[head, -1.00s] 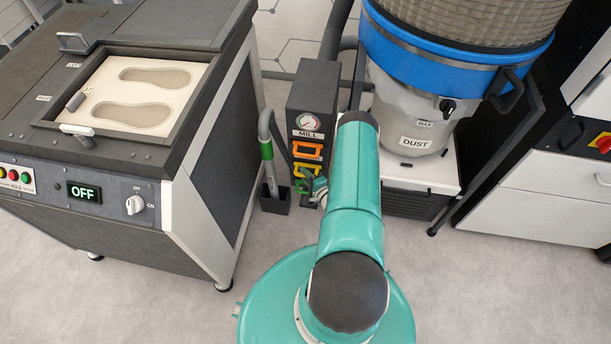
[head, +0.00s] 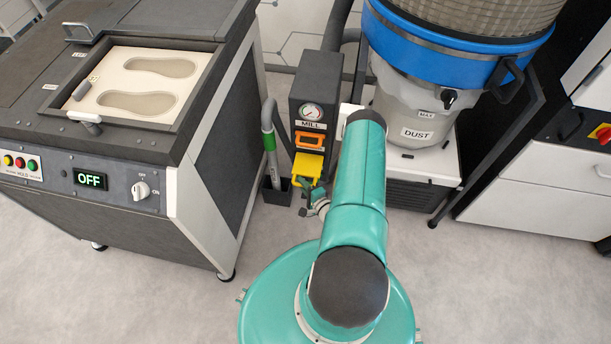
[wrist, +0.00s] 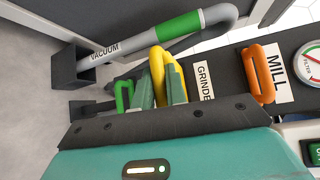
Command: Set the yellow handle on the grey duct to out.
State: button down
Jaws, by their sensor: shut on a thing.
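The grey duct (head: 316,88) stands upright between the machine and the dust collector. Its yellow handle (head: 308,167) sticks out toward me below the orange handle (head: 310,140); before, it lay nearer the duct face. My gripper (head: 311,188) is at the yellow handle, and the arm partly hides the duct. In the wrist view the yellow handle (wrist: 157,62) rises between the fingers of my gripper (wrist: 160,88), which is shut on it. The orange handle (wrist: 258,73) is beside the MILL label, and a green handle (wrist: 122,96) is partly hidden behind the fingers.
A vacuum hose wand (head: 270,150) with a green band stands in a dark holder (head: 277,190) just left of the duct. The mould machine (head: 95,160) reads OFF at the left. The dust collector (head: 420,110) stands at the right. The floor in front is clear.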

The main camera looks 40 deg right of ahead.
jog(key=shift+s+a, duration=0.25)
jog(key=shift+a, duration=0.15)
jog(key=c, duration=1.4)
grip_release()
jog(key=shift+c, duration=0.2)
jog(key=shift+d, duration=0.1)
jog(key=v, duration=1.3)
jog(key=shift+s, duration=0.4)
